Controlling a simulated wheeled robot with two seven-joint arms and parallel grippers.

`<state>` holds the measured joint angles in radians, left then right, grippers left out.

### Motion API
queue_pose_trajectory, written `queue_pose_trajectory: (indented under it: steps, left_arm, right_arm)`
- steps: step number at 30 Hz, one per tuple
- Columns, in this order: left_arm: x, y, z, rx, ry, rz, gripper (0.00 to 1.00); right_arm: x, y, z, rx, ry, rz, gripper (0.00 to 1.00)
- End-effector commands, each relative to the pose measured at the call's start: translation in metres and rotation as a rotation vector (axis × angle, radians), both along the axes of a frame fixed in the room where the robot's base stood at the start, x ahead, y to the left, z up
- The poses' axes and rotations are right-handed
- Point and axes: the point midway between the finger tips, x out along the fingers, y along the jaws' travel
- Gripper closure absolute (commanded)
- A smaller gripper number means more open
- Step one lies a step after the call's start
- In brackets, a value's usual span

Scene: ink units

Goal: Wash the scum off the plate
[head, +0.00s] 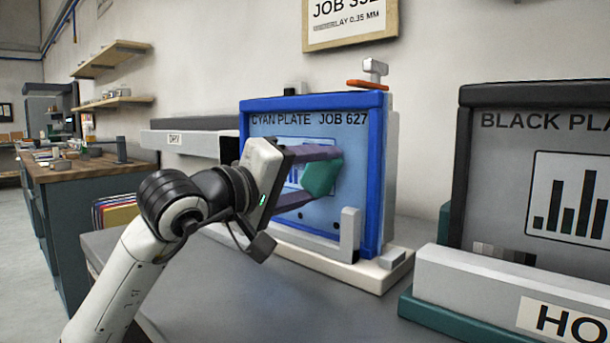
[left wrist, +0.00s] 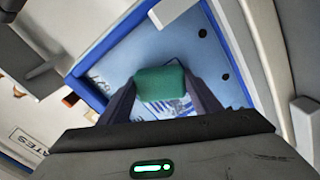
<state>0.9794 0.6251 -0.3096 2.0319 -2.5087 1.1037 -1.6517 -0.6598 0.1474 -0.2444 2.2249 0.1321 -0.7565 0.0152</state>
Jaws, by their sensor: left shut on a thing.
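The cyan plate (head: 347,200) stands upright in a blue frame, labelled CYAN PLATE JOB 627, on a white base. It also shows in the left wrist view (left wrist: 182,50). My left gripper (head: 322,176) is in front of the plate, shut on a green pad (head: 325,178). The pad also shows between the fingers in the left wrist view (left wrist: 161,82). I cannot tell whether the pad touches the plate. Dark spots show on the lower part of the plate. The gripper hides part of the printed chart. My right gripper is not in view.
A black plate (head: 487,205) in a dark frame stands at the right behind a pale bar (head: 470,283). A long grey holder marked DRY (head: 190,143) is left of the cyan plate. The grey bench (head: 290,310) is clear in front.

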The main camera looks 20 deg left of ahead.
Motion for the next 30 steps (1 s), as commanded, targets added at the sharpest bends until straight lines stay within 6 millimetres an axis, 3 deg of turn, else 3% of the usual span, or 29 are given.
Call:
queue_pose_trajectory:
  steps: [11,30]
  left_arm:
    - [-0.001,0.000,-0.001,-0.001,0.002,0.000,0.60]
    - [0.015,0.043,-0.002,0.001,0.004,0.005,0.60]
  right_arm:
    - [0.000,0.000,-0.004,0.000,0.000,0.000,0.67]
    - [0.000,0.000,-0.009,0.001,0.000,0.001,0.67]
